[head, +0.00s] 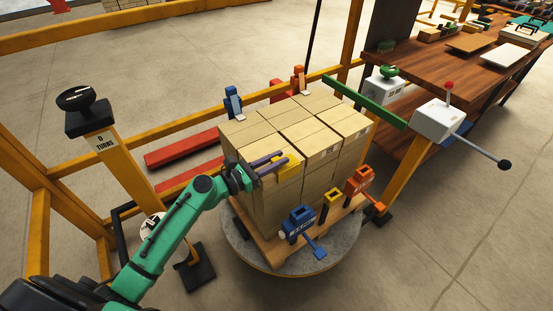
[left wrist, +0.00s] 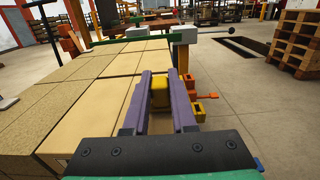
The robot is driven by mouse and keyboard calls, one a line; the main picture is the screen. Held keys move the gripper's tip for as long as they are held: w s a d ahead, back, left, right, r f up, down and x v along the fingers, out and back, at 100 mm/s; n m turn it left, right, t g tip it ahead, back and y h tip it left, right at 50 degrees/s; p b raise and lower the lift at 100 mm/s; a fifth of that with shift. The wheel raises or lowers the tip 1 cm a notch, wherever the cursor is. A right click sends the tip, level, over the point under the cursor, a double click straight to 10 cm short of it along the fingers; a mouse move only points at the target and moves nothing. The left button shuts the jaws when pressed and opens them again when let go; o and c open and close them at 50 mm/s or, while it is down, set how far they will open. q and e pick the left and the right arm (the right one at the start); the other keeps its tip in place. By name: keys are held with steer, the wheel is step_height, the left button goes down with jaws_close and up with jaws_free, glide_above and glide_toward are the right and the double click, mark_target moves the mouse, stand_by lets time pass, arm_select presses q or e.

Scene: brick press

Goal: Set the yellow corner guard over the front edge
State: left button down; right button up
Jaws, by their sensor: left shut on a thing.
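The yellow corner guard (head: 292,163) is between the purple fingers of my left gripper (head: 278,164), at the top front edge of the stack of tan cartons (head: 285,128). In the left wrist view the guard (left wrist: 159,96) shows as a yellow block between the fingertips (left wrist: 160,88), beside the cartons (left wrist: 100,92). My left gripper is shut on it. I cannot tell whether the guard touches the carton edge. My right gripper is not in view.
The cartons stand on a wooden pallet (head: 272,244) on a round grey turntable (head: 290,263). Blue (head: 299,222), yellow (head: 332,197) and orange (head: 360,180) fittings line the front. A green bar (head: 365,103) reaches toward the right side. A post (head: 122,158) stands left of my arm.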

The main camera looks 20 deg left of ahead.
arm_select(q)
steer(key=shift+f, duration=0.1)
steer(key=c, duration=0.7)
jaws_free()
steer(key=shift+o, duration=0.2)
steer(key=shift+s, duration=0.1)
